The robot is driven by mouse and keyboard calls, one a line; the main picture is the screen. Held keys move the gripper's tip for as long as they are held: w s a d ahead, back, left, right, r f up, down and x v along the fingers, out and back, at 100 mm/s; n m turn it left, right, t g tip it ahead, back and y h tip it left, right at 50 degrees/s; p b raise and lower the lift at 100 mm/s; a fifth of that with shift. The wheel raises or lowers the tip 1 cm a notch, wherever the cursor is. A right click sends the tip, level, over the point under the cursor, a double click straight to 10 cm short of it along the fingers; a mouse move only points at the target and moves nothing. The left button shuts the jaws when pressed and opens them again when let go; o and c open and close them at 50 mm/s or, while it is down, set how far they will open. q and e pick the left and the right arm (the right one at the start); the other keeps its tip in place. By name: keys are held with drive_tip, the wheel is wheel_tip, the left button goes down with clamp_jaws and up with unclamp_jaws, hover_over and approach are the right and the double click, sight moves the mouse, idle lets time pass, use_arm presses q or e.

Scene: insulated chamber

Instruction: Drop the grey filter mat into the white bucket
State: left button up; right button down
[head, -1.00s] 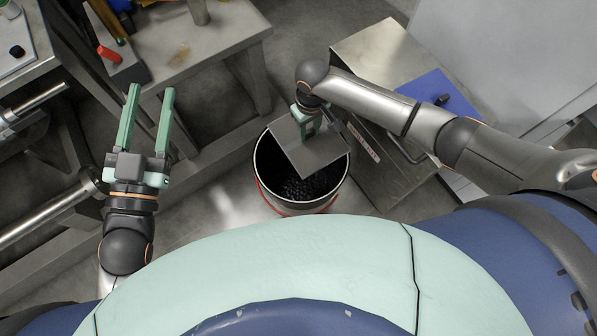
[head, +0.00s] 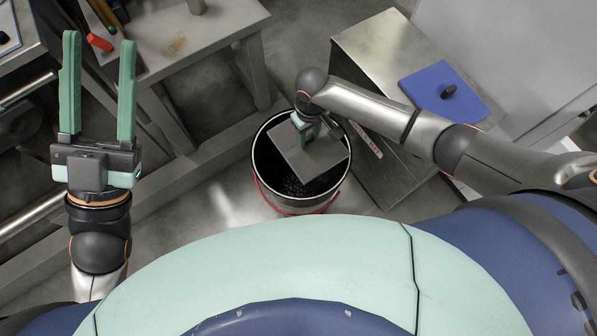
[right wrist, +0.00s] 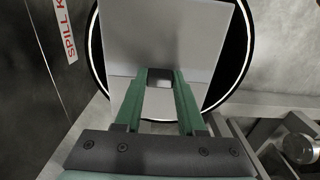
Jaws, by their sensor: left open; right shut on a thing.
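The grey filter mat (head: 321,160) is a flat square plate. My right gripper (head: 307,127) is shut on it near one edge and holds it over the mouth of the white bucket (head: 297,204). The bucket stands on the floor, with a red band low on its side and dark lumpy contents inside. In the right wrist view the mat (right wrist: 155,30) covers much of the bucket's opening, with the white rim (right wrist: 98,60) showing around it. How far the mat is above or below the rim is hard to tell. My left gripper (head: 98,45) is open and empty at the left.
A worn workbench (head: 180,45) is at the upper left, with a red-handled item (head: 99,42). The floor left of the bucket is clear.

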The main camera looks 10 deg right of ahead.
drive_tip(key=shift+f+b, duration=0.3)
drive_tip(key=shift+f, duration=0.1)
drive_tip(key=shift+f+b, duration=0.75)
drive_tip(key=shift+b, duration=0.1)
drive_tip(key=shift+f+b, duration=0.6)
drive_tip(key=shift+b, duration=0.2)
use_arm(q)
drive_tip(key=shift+s+d+f+m+g+h, duration=0.15)
drive_tip(key=shift+s+f+m+h, duration=0.1)
drive_tip(key=shift+s+f+h, duration=0.25)
drive_tip(key=shift+s+d+f+m+g+h, duration=0.15)
drive_tip(key=shift+s+f+m+h, duration=0.15)
drive_tip(key=shift+f+h, duration=0.3)
drive_tip(key=shift+r, duration=0.1)
use_arm(e)
drive_tip(key=shift+c, duration=2.1)
unclamp_jaws()
